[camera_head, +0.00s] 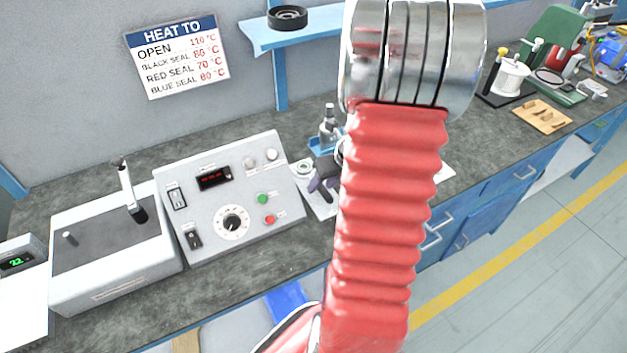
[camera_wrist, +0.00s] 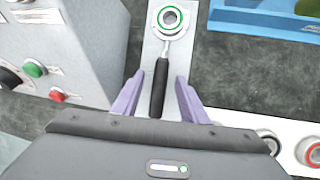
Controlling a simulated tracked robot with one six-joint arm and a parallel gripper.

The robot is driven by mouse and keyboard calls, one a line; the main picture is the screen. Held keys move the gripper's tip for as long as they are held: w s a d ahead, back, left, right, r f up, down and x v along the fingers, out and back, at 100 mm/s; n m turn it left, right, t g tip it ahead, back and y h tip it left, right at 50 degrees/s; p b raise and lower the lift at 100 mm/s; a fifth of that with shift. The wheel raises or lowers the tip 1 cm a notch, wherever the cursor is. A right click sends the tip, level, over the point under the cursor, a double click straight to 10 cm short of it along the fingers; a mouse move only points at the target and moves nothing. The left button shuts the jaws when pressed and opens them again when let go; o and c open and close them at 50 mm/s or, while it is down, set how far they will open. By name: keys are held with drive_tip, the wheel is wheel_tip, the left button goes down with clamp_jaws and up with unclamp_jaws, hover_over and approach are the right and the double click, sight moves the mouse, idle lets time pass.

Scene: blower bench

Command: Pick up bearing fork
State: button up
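The bearing fork (camera_wrist: 159,76) shows in the wrist view, with a black handle and a metal ring-shaped head. A green-rimmed bearing (camera_wrist: 170,17) sits at its head, over a pale plate. My gripper (camera_wrist: 158,84) is open, its two purple fingers on either side of the handle with gaps visible. Whether the fingers are level with the handle in height I cannot tell. In the head view my purple gripper (camera_head: 322,180) is partly hidden behind my red arm.
A grey control box (camera_head: 228,198) with knobs stands close left of the gripper. A blue tray (camera_wrist: 262,17) lies right of the fork. A white strip (camera_wrist: 290,133) holds bearings, one red-rimmed (camera_wrist: 312,152). A wall sign (camera_head: 177,58) lists temperatures.

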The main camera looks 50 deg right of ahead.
drive_tip(key=shift+f, duration=0.15)
drive_tip(key=shift+c, duration=0.5)
clamp_jaws()
idle(0.4)
